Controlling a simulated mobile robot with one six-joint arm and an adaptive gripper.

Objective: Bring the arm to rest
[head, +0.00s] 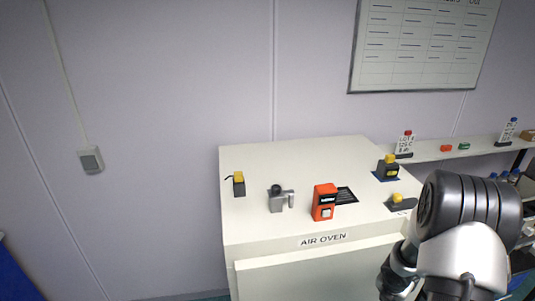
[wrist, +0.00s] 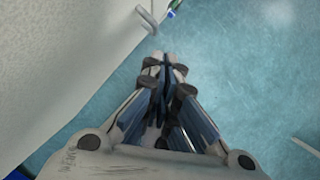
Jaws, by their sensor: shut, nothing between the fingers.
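My gripper (wrist: 164,62) shows in the wrist view with its fingers together and nothing between them. It points down towards a blue-green floor (wrist: 240,75), beside a pale white surface. In the head view my arm is folded at the lower right, and the gripper's fingertips cannot be made out there.
A white air oven (head: 290,163) stands left of my arm. On its top are an orange device (head: 324,202), a grey metal piece (head: 279,200) and several yellow-topped dark items, one being (head: 239,184). A shelf (head: 450,153) with bottles runs behind at right.

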